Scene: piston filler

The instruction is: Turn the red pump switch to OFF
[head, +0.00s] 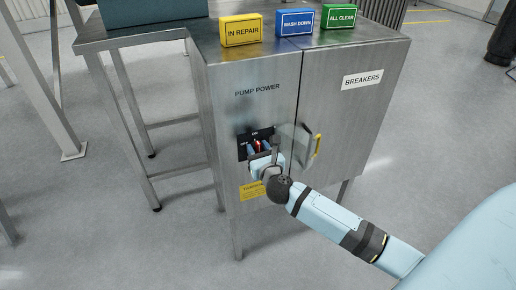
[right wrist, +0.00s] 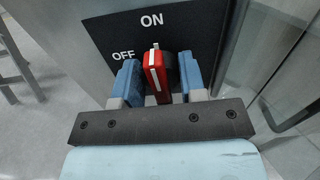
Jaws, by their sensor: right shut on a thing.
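The red pump switch (right wrist: 153,75) has a white stripe and sits on a black plate (right wrist: 193,36) marked ON at the top and OFF at the left. Its stripe points up, about toward ON. In the head view the switch (head: 258,145) shows small on the cabinet's left door, under the words PUMP POWER. My right gripper (head: 259,148) is at the switch, its two blue fingers on either side of it. It is shut on the switch, though a small gap seems to show at the right finger. My left gripper is not in view.
A clear hinged cover (head: 299,142) stands open just right of the gripper, with a yellow handle (head: 317,146). The steel cabinet (head: 348,122) carries yellow (head: 241,30), blue (head: 294,23) and green (head: 338,16) signs on top. A steel table (head: 128,39) adjoins at left.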

